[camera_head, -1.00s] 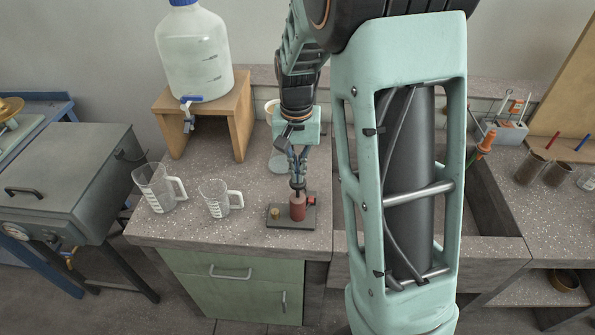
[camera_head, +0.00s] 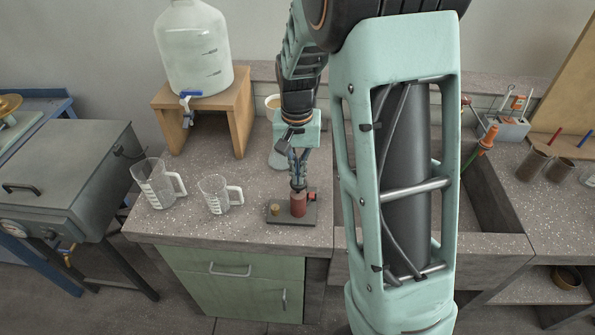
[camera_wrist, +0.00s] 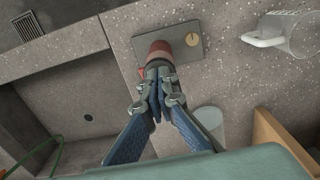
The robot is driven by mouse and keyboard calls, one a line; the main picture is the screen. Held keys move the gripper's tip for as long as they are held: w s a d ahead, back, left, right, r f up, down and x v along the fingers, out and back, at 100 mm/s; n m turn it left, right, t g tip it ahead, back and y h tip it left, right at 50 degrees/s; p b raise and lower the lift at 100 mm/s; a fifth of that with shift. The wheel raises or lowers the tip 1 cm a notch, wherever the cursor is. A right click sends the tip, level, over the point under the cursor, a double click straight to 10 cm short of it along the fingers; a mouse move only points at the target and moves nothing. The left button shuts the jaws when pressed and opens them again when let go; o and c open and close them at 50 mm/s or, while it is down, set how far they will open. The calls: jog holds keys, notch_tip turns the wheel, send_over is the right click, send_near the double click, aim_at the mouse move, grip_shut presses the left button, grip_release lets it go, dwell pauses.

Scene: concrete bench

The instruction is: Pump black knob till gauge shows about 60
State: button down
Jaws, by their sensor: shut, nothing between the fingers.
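The pump is a dark flat base plate (camera_head: 283,216) on the bench with a red cylinder (camera_head: 298,205) standing on it. The red cylinder (camera_wrist: 157,50) also shows in the wrist view. My gripper (camera_head: 298,184) points down, shut and empty, right on top of the cylinder. The black knob is hidden under the fingertips, and it appears pushed down close to the cylinder.
Two clear measuring jugs (camera_head: 157,184) (camera_head: 214,194) stand left of the pump. A large water bottle (camera_head: 195,50) on a wooden stand (camera_head: 241,118) is behind them. A sink basin (camera_head: 480,200) lies to the right. The bench front edge is just before the plate.

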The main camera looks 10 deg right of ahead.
notch_tip(320, 180, up, 12)
jog(key=shift+r+p, duration=0.25)
jog(key=shift+p, duration=0.15)
dwell(1.0)
